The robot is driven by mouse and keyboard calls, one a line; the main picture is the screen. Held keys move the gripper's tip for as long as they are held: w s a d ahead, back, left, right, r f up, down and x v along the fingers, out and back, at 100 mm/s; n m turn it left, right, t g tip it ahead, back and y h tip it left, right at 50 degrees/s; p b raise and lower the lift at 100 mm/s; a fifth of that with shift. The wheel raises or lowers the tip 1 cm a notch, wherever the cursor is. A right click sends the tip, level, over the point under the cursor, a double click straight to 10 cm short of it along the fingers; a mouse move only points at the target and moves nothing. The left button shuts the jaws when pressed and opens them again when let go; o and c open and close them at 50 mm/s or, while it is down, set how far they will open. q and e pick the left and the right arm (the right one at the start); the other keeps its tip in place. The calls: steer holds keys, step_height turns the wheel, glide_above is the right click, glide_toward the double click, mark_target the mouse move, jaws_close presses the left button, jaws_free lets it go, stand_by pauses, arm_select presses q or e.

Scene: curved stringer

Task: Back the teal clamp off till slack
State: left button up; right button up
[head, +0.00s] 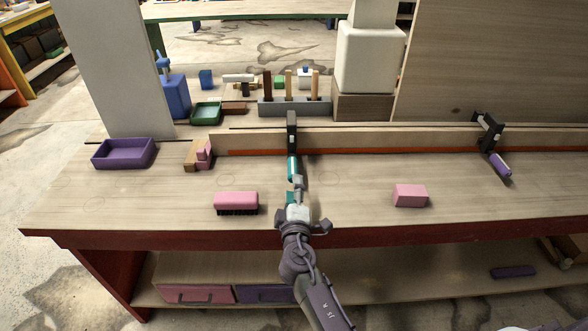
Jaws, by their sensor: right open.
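The teal clamp (292,140) stands on the long wooden strip near the middle of the bench. Its dark frame rises over the strip, and its teal handle (292,168) points toward me. My right gripper (297,184) is open just in front of the handle's near end. I cannot tell whether the fingers touch the handle or lie around it. A small teal patch shows beside the gripper, and I cannot tell what it belongs to. My left gripper is not in view.
A second clamp with a purple handle (501,165) grips the strip (400,139) at right. A pink brush (236,202) lies left of my gripper, a pink block (410,195) right. A purple tray (124,153) and a tool rack (280,106) stand farther back.

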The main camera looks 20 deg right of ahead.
mark_target(294, 171)
steer(key=x, duration=0.6)
steer(key=shift+w+f, duration=0.15)
steer(key=shift+w+d+b, duration=0.25)
steer(key=shift+w+b, duration=0.05)
steer(key=shift+w, duration=0.3)
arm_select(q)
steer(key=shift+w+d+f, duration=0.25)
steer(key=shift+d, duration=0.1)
arm_select(e)
jaws_close()
